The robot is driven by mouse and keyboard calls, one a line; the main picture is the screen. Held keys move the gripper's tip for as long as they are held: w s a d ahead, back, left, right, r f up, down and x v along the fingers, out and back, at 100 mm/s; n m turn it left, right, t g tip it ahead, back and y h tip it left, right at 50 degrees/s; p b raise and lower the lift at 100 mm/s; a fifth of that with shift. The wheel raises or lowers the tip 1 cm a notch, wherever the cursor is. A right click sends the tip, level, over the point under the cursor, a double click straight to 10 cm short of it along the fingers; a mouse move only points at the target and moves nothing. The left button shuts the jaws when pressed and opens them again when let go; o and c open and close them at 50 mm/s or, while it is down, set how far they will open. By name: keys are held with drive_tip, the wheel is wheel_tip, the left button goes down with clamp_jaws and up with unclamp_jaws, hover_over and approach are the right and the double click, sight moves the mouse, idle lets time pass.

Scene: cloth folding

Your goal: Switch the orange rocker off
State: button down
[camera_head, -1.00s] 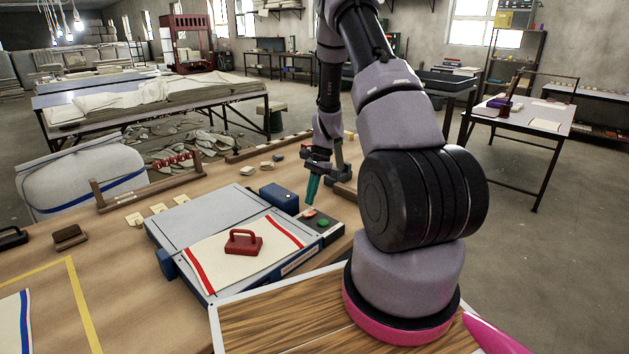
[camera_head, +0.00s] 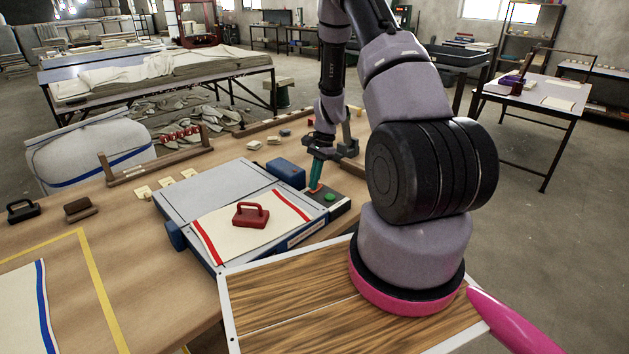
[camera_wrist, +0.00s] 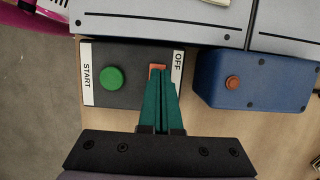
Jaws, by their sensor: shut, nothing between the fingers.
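The orange rocker (camera_wrist: 157,67) is on the dark control panel (camera_wrist: 122,95), beside the white label reading OFF. Only its top part shows in the wrist view; my gripper's fingers cover the rest. My gripper (camera_wrist: 157,84) is shut and empty, its teal fingertips over the rocker. In the head view my gripper (camera_head: 314,187) points down at the panel (camera_head: 338,205), with its tips at the rocker. Whether the tips press on the rocker or hover just above, I cannot tell. A green round button (camera_wrist: 112,78) lies beside the START label.
A blue box (camera_wrist: 257,82) with an orange-brown button stands right of the panel in the wrist view. The grey folding board (camera_head: 200,185) holds a cream cloth with red stripes (camera_head: 222,232) and a red-handled weight (camera_head: 251,214).

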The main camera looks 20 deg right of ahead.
drive_tip(key=shift+d, duration=0.25)
drive_tip(key=shift+w+d, duration=0.3)
drive_tip(key=shift+d, duration=0.3)
drive_tip(key=shift+r, duration=0.1)
drive_tip(key=v, duration=1.3)
drive_tip(key=shift+w+d+r, duration=0.15)
drive_tip(key=shift+d+r, duration=0.15)
drive_tip(key=shift+d, duration=0.1)
drive_tip(key=shift+s+a+r+y, duration=0.15)
drive_tip(key=shift+s+a+y, duration=0.15)
drive_tip(key=shift+s+a, duration=0.25)
